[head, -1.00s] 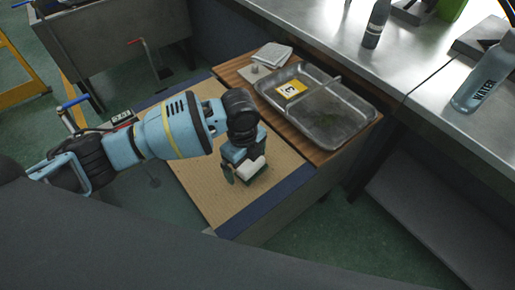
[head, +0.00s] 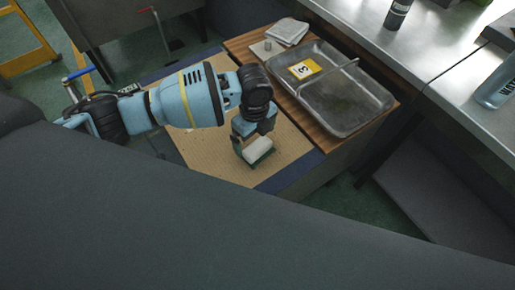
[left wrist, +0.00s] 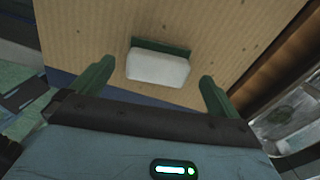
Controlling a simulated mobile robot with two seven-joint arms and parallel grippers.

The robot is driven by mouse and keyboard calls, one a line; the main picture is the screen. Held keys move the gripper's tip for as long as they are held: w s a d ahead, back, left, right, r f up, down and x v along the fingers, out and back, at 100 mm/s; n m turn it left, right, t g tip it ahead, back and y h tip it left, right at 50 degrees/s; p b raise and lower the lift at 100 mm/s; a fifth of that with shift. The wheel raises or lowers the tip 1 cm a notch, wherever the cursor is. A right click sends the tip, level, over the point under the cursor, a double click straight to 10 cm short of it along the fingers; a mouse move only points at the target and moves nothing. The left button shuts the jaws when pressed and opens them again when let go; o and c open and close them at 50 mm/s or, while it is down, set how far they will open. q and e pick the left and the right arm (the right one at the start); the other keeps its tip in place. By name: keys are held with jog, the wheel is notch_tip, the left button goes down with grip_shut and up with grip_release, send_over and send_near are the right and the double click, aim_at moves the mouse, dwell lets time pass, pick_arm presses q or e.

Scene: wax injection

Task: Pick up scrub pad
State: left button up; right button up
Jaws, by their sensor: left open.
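The scrub pad (head: 257,149) is a small block with a white face and a dark green layer. It lies on a tan mat (head: 206,150) with dark blue edges. In the left wrist view the pad (left wrist: 158,68) sits between and just beyond the two green fingers. My left gripper (head: 254,155) is over the pad in the head view. It also shows in the left wrist view (left wrist: 152,88), with its fingers spread wide and nothing between their tips. I cannot tell whether a finger touches the pad. My right gripper is not in view.
A metal tray (head: 345,122) with a yellow card marked 3 (head: 305,69) stands on a wooden strip right of the mat. Folded white cloths (head: 288,31) lie behind it. A steel counter (head: 440,45) with bottles runs along the right.

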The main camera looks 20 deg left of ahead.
aim_at(255, 143)
pick_arm(q)
notch_tip(255, 143, down, 5)
jog(key=shift+s+r, duration=0.1)
jog(key=shift+r, duration=0.1)
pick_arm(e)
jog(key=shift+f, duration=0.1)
pick_arm(q)
jog(key=c, duration=0.8)
jog(key=shift+r, duration=0.1)
jog(key=shift+r, duration=0.5)
jog(key=r, duration=0.1)
jog(key=s+r, duration=0.1)
jog(key=shift+a+r, duration=0.15)
jog(key=shift+r, duration=0.2)
jog(key=s+a, duration=0.1)
jog(key=s, duration=0.3)
jog(key=s+a+p, duration=0.1)
jog(key=s, duration=0.4)
jog(key=s+a+r, duration=0.1)
jog(key=s, duration=0.4)
jog(key=shift+s+a+r, duration=0.1)
jog(key=shift+s+a, duration=0.1)
jog(key=shift+a, duration=0.2)
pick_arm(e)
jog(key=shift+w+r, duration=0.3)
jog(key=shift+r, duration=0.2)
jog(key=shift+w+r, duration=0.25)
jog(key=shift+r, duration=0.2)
